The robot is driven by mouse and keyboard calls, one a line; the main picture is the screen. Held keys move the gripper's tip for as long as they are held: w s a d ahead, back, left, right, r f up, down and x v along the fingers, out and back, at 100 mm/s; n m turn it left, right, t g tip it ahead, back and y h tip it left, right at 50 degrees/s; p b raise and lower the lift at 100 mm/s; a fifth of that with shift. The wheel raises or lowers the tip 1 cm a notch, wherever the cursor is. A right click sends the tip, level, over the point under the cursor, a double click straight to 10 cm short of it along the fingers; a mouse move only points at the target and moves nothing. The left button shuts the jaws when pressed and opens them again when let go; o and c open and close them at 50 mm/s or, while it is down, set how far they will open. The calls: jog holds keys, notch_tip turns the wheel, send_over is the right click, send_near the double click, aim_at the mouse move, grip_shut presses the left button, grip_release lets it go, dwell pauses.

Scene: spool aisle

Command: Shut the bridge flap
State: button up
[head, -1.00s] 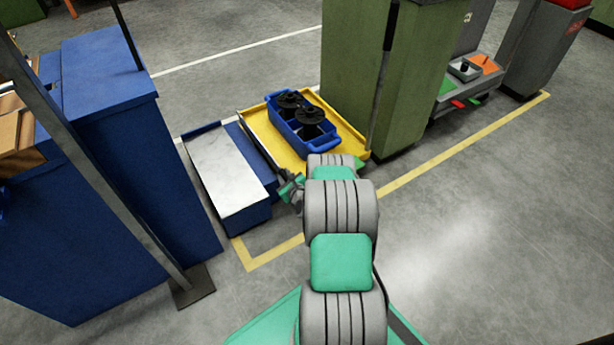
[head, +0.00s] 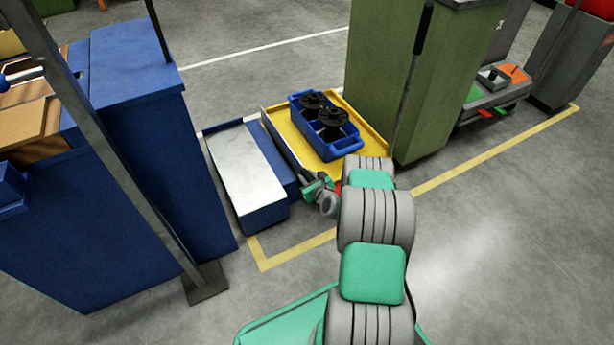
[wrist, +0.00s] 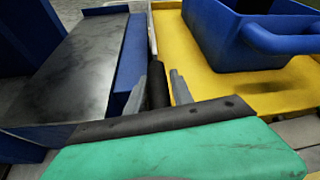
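A pale metal plate lies flat on a low blue block (head: 268,216) left of a yellow tray (head: 286,140); I take this plate to be the bridge flap (head: 245,172). In the wrist view the plate (wrist: 72,68) fills the left side, with the tray's edge right of it. My gripper (head: 318,188) is low at the near end of the gap between block and tray. In the wrist view its two grey fingers (wrist: 160,86) stand apart with a dark upright bar (wrist: 158,88) between them. I cannot tell whether they grip it.
A blue tote (head: 325,128) with black spools sits on the yellow tray. A tall green cabinet (head: 415,80) stands right of it, a tall blue cabinet (head: 145,140) on the left. A grey post (head: 125,170) rises at left.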

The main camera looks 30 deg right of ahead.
jog(key=shift+o, duration=1.3)
jog(key=shift+w+r, duration=0.15)
jog(key=p+v, duration=0.3)
jog(key=v, duration=0.4)
jog(key=shift+d+r, duration=0.1)
jog(key=shift+s, duration=0.45)
